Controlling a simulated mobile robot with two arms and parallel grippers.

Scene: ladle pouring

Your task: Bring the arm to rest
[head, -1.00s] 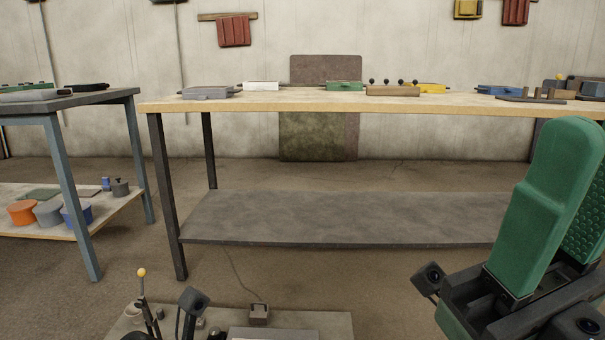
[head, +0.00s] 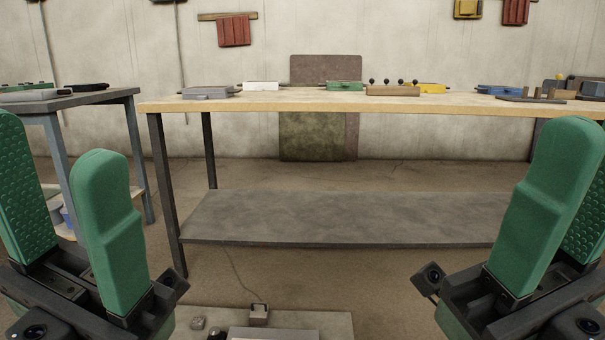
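My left gripper (head: 55,150) is raised at the left of the head view, its two green fingers pointing up with a clear gap between them and nothing held. My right gripper (head: 588,160) is raised at the right edge, fingers also pointing up. Its far finger is partly cut off by the frame, but its ribbed inner pad shows apart from the near finger, and no held object is visible. No ladle can be made out in this view.
A wooden-topped workbench (head: 300,105) with a grey lower shelf (head: 340,218) stands ahead. Small boxes, including a green one (head: 344,86), and a knobbed wooden block (head: 392,91) line its top. A blue-legged side table (head: 90,99) stands left.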

